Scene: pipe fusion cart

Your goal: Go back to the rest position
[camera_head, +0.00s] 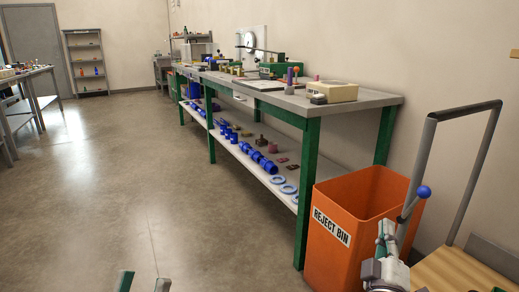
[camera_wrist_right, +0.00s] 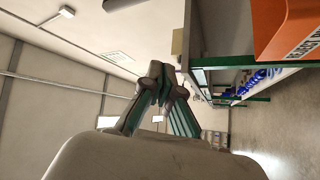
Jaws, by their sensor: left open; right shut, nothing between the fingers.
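My left gripper (camera_head: 144,283) barely enters at the bottom edge of the head view. Its two fingertips stand apart with bare floor between them, and the rest of it is out of frame. My right gripper (camera_head: 387,232) points upward at the lower right of the head view, in front of the orange reject bin (camera_head: 335,232). In the right wrist view the right gripper's fingers (camera_wrist_right: 160,75) come together at their tips, with nothing held.
The green-legged workbench (camera_head: 365,101) runs along the right wall, with blue pipe fittings on its lower shelf. A cart with a wooden deck (camera_head: 460,272), a tall handle and a blue-knobbed lever (camera_head: 424,191) stands at the right. The floor (camera_head: 130,180) at centre left is clear.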

